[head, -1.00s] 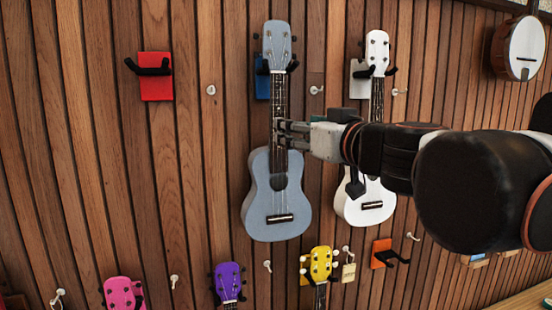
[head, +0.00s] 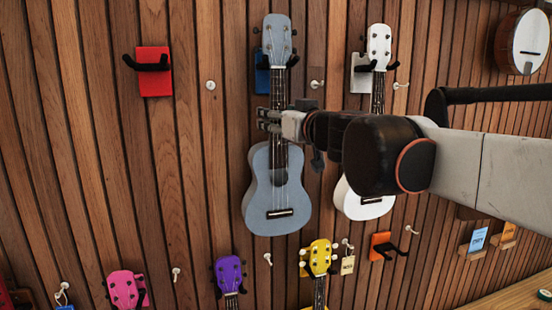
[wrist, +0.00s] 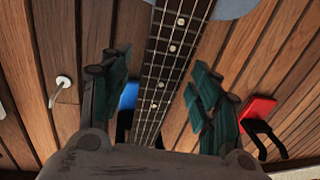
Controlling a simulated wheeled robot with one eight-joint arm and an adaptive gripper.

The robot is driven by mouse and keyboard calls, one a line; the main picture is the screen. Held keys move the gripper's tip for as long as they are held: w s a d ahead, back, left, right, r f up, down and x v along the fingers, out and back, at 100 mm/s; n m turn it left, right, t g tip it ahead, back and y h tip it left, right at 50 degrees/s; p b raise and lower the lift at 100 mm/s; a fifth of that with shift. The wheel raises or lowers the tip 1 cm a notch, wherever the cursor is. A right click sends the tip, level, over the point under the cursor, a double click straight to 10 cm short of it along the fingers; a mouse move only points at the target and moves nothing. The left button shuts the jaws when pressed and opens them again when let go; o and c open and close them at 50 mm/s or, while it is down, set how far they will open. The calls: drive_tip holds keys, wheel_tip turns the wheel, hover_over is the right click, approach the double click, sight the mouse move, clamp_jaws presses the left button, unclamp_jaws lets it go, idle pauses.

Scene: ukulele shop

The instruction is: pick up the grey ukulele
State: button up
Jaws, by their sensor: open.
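The grey ukulele (head: 277,195) hangs upright on the slatted wall from a blue-backed hanger (head: 262,76), its headstock at the top. My gripper (head: 262,120) is at the ukulele's neck, just above the body, reaching in from the right. In the wrist view the dark fretboard (wrist: 165,60) runs between the two green-padded fingers of my gripper (wrist: 165,92). The fingers are open, with a gap on each side of the neck. A bit of the grey body (wrist: 232,8) shows at the top of the wrist view.
A white ukulele (head: 378,48) hangs close on the right, partly behind my arm. Pink (head: 124,288), purple (head: 229,277) and yellow (head: 319,257) ukuleles hang below. An empty red hanger (head: 154,72) is at upper left. A banjo (head: 522,45) hangs at upper right.

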drive_tip(key=shift+w+a, duration=0.2)
drive_tip(key=shift+w, duration=0.05)
clamp_jaws()
drive_tip(key=shift+r, duration=0.15)
